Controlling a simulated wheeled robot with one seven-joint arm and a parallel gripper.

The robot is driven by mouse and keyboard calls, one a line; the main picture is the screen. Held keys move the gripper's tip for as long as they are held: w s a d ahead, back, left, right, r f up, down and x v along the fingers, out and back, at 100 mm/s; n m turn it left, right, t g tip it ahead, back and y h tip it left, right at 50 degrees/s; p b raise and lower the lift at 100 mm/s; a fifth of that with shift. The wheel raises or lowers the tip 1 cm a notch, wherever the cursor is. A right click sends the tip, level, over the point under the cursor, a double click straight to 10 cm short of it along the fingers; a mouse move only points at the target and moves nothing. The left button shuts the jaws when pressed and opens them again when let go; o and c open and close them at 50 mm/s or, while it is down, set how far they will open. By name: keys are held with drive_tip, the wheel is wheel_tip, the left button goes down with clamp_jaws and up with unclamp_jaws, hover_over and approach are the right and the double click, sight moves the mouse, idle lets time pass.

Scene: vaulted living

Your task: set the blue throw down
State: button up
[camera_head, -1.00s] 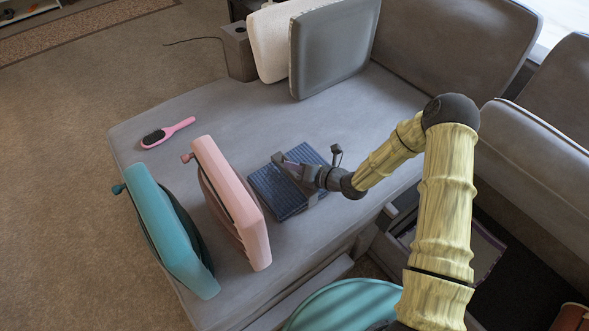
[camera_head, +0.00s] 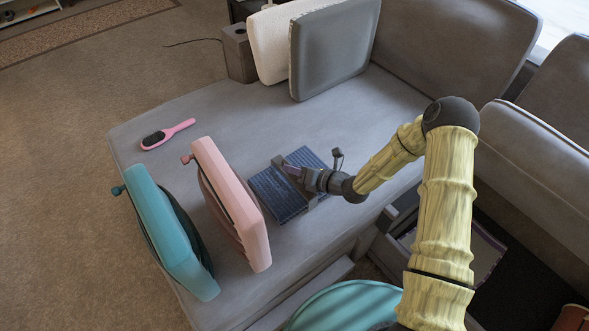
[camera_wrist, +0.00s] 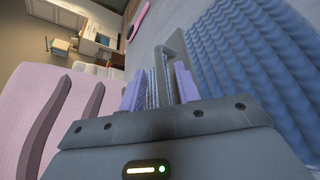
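The blue throw (camera_head: 275,195) is a flat, ribbed, folded block on the grey sofa seat, right of the pink item. It fills the right side of the wrist view (camera_wrist: 250,55). A grey bar or bracket (camera_wrist: 172,48) stands at it by my fingers. My gripper (camera_head: 293,172) is low over the throw's middle, reaching in from the right. In the wrist view its two purplish fingers (camera_wrist: 158,90) stand apart, with ribbed surface showing between them. The fingers look open, and the exact contact with the throw is hard to see.
A pink item (camera_head: 232,200) and a teal item (camera_head: 170,230) stand on the seat to the left. A pink hairbrush (camera_head: 168,133) lies behind them. Cushions (camera_head: 330,50) lean at the back. The seat (camera_head: 250,115) behind the throw is clear. A teal round thing (camera_head: 345,305) is in front.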

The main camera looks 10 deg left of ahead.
drive_tip(key=p+v, duration=0.2)
drive_tip(key=v, duration=0.9)
drive_tip(key=shift+s+d, duration=0.2)
drive_tip(key=shift+d, duration=0.05)
drive_tip(key=shift+r, duration=0.15)
drive_tip(key=s+d+r+n+g+h, duration=0.2)
drive_tip(key=s+r+n+g+h, duration=0.15)
drive_tip(key=s+n, duration=0.4)
drive_tip(key=s+d+r+n+g+h, duration=0.25)
drive_tip(key=s+r+n+g, duration=0.2)
drive_tip(key=n, duration=0.55)
drive_tip(key=s+d+r+n+t+h, duration=0.2)
drive_tip(key=d+r+n+t+h, duration=0.2)
drive_tip(key=d+r+n+h, duration=0.3)
drive_tip(key=d+r+n, duration=0.3)
drive_tip(key=d+n, duration=0.2)
drive_tip(key=n, duration=0.2)
drive_tip(key=shift+t, duration=0.4)
